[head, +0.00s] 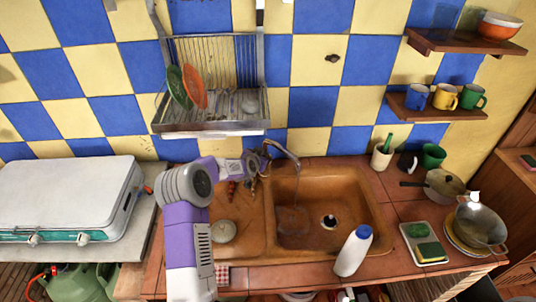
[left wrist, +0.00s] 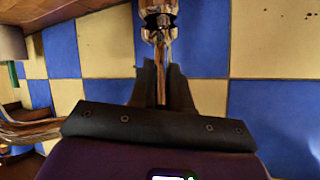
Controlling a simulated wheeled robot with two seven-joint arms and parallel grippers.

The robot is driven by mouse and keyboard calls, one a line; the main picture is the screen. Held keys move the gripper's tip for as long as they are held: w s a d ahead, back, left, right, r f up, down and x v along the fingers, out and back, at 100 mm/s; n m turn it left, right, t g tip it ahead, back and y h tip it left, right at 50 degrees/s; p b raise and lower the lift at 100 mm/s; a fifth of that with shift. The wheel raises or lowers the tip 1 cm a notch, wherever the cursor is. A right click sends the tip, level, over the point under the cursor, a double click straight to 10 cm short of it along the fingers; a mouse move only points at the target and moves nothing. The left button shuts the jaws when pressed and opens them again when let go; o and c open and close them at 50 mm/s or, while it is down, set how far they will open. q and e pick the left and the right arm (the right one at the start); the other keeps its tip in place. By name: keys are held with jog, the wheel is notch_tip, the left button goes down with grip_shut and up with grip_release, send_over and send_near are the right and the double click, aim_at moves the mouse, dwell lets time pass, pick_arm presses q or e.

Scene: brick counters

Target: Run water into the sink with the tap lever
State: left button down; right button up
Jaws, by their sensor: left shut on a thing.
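The brown sink (head: 345,192) is set in the tiled counter, with a dark drain (head: 329,221) in its floor. The curved metal tap spout (head: 285,150) reaches over the basin. A faint bluish patch shows on the sink floor below it; I cannot tell clearly whether water is running. My left gripper (head: 262,154) is at the tap, beside the spout's base. In the left wrist view, its dark fingers (left wrist: 162,92) are shut around the thin tap lever (left wrist: 162,75), below the metal tap body (left wrist: 158,25). My right gripper is not in view.
A white bottle with a blue cap (head: 353,251) stands at the sink's front edge. A dish rack (head: 210,128) hangs above the tap. A white stove (head: 65,205) is at left. Pans, a sponge tray (head: 423,243) and cups crowd the right.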

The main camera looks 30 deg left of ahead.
pick_arm(q)
jog(key=c, duration=1.1)
grip_release()
jog(key=shift+s+r, duration=0.1)
jog(key=v, duration=0.7)
jog(key=shift+b, duration=0.3)
jog(key=shift+s, duration=0.15)
